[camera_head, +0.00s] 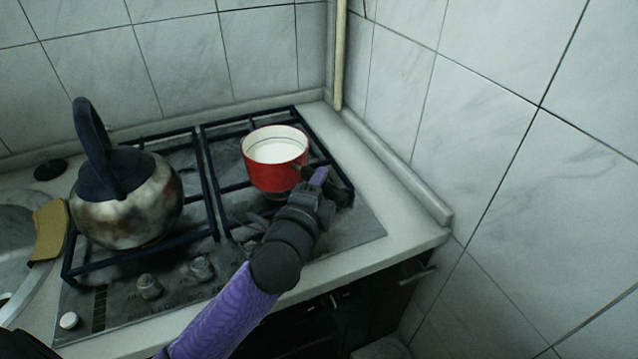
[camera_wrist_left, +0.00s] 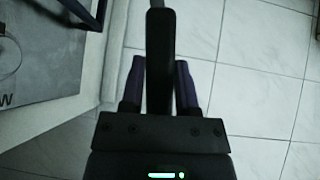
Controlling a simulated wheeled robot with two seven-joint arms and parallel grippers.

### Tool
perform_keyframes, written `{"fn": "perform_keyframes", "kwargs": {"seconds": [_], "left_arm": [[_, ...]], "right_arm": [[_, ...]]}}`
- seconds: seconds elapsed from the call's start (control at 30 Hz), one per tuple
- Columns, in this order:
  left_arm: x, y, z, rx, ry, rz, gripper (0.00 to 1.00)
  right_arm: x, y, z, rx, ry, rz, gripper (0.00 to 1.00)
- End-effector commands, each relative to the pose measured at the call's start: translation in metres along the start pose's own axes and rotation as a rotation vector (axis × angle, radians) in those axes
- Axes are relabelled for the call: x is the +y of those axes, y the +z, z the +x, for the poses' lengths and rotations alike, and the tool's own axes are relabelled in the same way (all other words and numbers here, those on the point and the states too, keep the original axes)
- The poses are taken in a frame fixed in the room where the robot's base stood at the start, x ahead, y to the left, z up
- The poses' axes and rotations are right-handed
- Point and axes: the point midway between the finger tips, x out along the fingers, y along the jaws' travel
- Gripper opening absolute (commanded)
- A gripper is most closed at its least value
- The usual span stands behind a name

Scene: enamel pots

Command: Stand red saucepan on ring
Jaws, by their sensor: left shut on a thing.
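The red saucepan (camera_head: 272,176), white inside, is upright over the right half of the gas hob (camera_head: 350,225). I cannot tell whether its base touches the grate or hangs just above it. My left gripper (camera_head: 318,180) is at the pan's right side, shut on its dark handle. In the left wrist view the dark handle (camera_wrist_left: 160,65) runs between the purple fingers of the left gripper (camera_wrist_left: 160,85). The ring below the pan is mostly hidden by the pan and my gripper. My right gripper is not in view.
A stained steel kettle (camera_head: 128,203) with a dark upright handle stands on the left half of the hob. Tiled walls close in behind and to the right. A pale pipe (camera_head: 339,55) runs up the corner. Knobs (camera_head: 149,286) line the hob's front.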

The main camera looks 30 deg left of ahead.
Motion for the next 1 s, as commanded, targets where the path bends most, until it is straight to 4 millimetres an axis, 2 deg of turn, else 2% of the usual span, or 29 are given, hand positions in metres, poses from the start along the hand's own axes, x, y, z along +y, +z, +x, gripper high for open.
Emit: {"fn": "perform_keyframes", "kwargs": {"seconds": [0.03, 0.2, 0.5, 0.57, 0.8, 0.9, 1.0], "left_arm": [[-0.001, 0.000, 0.000, 0.000, -0.005, 0.003, 0.46], [-0.001, 0.000, 0.000, 0.000, -0.004, 0.002, 0.80], [0.001, 0.000, 0.000, 0.000, 0.003, -0.002, 0.80], [0.000, 0.000, -0.010, 0.001, 0.004, -0.002, 0.80], [0.000, 0.000, -0.069, 0.000, 0.004, -0.002, 0.80], [0.000, 0.000, -0.087, 0.000, 0.001, 0.000, 0.80], [0.000, 0.000, -0.097, 0.000, -0.001, 0.000, 0.80]], "right_arm": [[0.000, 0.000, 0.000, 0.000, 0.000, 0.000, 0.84], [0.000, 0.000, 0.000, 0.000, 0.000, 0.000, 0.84], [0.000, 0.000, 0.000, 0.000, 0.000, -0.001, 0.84], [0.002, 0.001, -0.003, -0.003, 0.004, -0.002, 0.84], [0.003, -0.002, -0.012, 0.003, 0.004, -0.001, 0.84], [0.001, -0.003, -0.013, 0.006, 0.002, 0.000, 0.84], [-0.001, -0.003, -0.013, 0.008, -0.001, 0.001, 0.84]]}}
